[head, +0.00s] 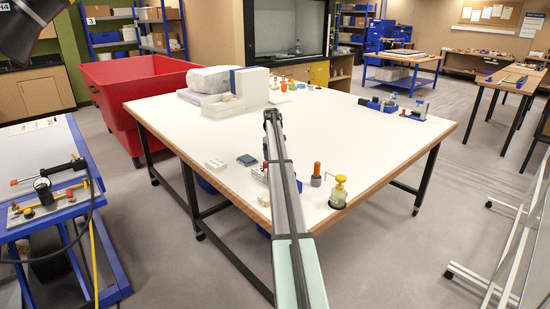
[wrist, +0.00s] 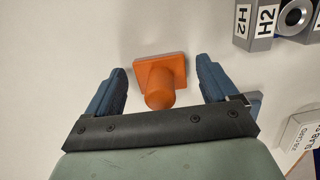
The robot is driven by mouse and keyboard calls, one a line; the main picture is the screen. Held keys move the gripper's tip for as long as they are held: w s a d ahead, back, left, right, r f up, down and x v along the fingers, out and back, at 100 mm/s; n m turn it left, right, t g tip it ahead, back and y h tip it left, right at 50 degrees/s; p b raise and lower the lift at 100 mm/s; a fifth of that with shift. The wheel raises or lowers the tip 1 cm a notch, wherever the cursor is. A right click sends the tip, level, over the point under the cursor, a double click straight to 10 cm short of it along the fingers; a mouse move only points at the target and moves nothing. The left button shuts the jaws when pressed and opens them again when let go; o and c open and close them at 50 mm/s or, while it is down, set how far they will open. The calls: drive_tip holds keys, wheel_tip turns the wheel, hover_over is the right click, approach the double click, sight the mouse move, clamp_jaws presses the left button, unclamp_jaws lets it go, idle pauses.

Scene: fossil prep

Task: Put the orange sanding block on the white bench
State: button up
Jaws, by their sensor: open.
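An orange block with a rounded knob (wrist: 162,74), seemingly the sanding block, shows in the wrist view on a plain white surface. My gripper (wrist: 161,66) is open, with one blue finger on each side of the block and a gap to each. In the head view my gripper end (head: 272,116) is over the middle of the white bench (head: 370,140). I cannot make out the orange block there; my arm probably covers it.
A grey block labelled H2 (wrist: 262,20) and a job card (wrist: 302,128) are to the right in the wrist view. On the bench stand a yellow pump bottle (head: 339,192), a white stepped block (head: 250,86) and blue tools (head: 380,104). The bench's right side is mostly clear.

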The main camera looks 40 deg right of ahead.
drive_tip(key=r, duration=0.4)
drive_tip(key=w+r, duration=0.1)
drive_tip(key=r, duration=0.7)
drive_tip(key=shift+w+r, duration=0.1)
drive_tip(key=shift+w, duration=0.1)
